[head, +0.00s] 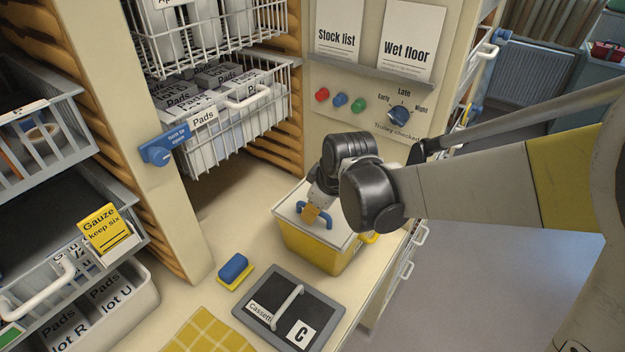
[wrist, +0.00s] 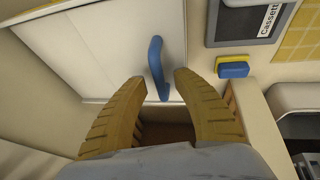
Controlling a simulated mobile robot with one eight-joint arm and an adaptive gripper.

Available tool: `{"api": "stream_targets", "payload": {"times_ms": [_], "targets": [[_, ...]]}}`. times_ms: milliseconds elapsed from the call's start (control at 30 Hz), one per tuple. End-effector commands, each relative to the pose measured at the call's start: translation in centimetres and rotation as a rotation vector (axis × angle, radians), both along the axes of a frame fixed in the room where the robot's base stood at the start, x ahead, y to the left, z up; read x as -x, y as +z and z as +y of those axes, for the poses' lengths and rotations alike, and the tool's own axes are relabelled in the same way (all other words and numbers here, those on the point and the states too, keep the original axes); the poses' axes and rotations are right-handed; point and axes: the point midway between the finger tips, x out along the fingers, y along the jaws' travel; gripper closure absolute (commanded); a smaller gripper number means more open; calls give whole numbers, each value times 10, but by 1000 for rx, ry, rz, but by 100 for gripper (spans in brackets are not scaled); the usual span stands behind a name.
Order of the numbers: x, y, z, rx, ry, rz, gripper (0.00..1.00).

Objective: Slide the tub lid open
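The yellow tub (head: 312,250) stands on the counter in the head view, with a pale lid (head: 291,210) on top. The lid has a blue handle (head: 327,217), which also shows in the wrist view (wrist: 156,60). My gripper (head: 311,214) is over the lid at the handle. In the wrist view its two tan fingers (wrist: 160,77) are spread apart. The lower part of the handle shows in the gap between the tips, with space on both sides. I cannot tell how deep the fingers reach around it. My arm hides part of the lid's right side.
A dark cassette case (head: 265,310) and a blue-and-yellow sponge (head: 234,270) lie on the counter in front of the tub. A wire basket of pads (head: 240,115) hangs behind. A panel with knobs (head: 340,99) stands behind the tub. The counter edge is close on the right.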

Motion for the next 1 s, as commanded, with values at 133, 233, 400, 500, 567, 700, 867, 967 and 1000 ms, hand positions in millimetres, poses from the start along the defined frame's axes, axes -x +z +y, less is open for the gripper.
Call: {"api": "stream_targets", "payload": {"times_ms": [133,233,400,500,567,700,867,967,1000], "targets": [[0,0,0,0,0,0,81],[0,0,0,0,0,0,100],[0,0,0,0,0,0,100],[0,0,0,1,0,1,100],[-1,0,-1,0,-1,1,100],[-17,-1,-14,0,-4,1,100],[-54,-1,-43,0,-6,0,100],[-75,-1,-59,0,-5,1,100],[-83,-1,-65,-1,-4,1,100]]}}
